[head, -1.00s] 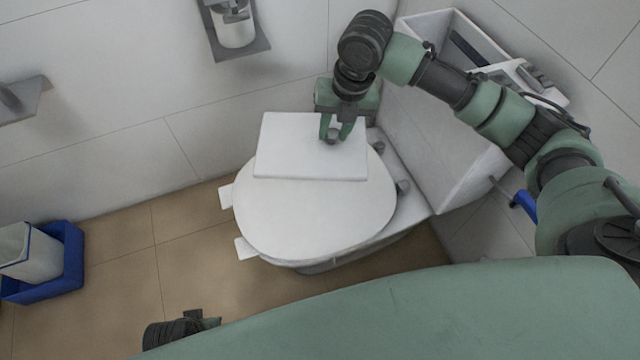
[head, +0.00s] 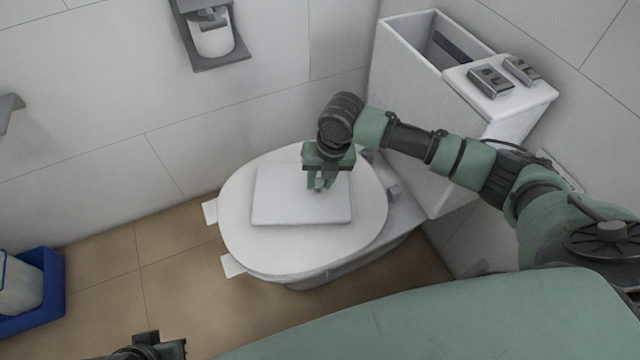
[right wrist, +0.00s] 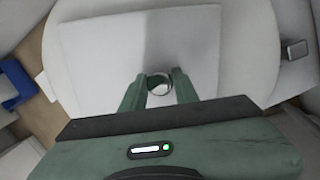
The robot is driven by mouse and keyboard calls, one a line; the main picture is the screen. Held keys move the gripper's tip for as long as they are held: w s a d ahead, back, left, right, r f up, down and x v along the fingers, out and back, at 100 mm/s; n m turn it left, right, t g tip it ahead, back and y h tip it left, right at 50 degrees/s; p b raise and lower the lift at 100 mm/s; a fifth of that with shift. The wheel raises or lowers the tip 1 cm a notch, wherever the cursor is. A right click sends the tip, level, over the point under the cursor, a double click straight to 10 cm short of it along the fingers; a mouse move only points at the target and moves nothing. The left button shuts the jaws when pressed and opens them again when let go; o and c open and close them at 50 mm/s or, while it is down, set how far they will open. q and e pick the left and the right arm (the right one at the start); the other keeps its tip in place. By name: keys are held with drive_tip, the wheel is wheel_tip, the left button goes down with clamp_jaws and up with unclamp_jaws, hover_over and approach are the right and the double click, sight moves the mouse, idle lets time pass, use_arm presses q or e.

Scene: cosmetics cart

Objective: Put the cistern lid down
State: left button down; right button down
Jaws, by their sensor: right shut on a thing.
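The cistern lid (head: 285,205) is a flat white rectangular plate with a small round knob (right wrist: 158,84). My right gripper (head: 320,185) is shut on this knob from above. The plate lies level over the closed toilet seat cover (head: 240,185), within its outline. It looks to be on the cover or just above it; I cannot tell which. The right wrist view also shows the plate (right wrist: 90,60) beyond the fingers. My left gripper (head: 155,347) is partly in view at the bottom left edge, and its fingers do not show clearly.
The white cistern (head: 425,130) stands behind the toilet, partly open on top, with a section bearing two flush buttons (head: 490,82) on its right. A paper holder (head: 210,40) is on the wall. A blue bin (head: 45,290) stands at the left on the tiled floor.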

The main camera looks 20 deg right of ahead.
drive_tip(key=shift+w+f, duration=0.1)
drive_tip(key=shift+f, duration=0.65)
drive_tip(key=c, duration=1.1)
unclamp_jaws()
drive_tip(key=shift+f, duration=0.1)
use_arm(q)
drive_tip(key=shift+f, duration=0.1)
use_arm(e)
drive_tip(key=shift+o, duration=0.2)
drive_tip(key=shift+r, duration=0.45)
drive_tip(key=r, duration=0.2)
drive_tip(key=r+p, duration=0.1)
drive_tip(key=shift+s+d, duration=0.25)
drive_tip(key=shift+s, duration=0.05)
use_arm(q)
drive_tip(key=s+p+x, duration=0.1)
drive_tip(key=p+x, duration=0.1)
drive_tip(key=x, duration=0.6)
drive_tip(key=shift+f+g, duration=0.3)
drive_tip(key=shift+f, duration=0.15)
use_arm(e)
wheel_tip(320, 180, up, 8)
drive_tip(key=s+d, duration=0.1)
use_arm(q)
drive_tip(key=shift+d, duration=0.15)
use_arm(e)
drive_tip(key=shift+s, duration=0.1)
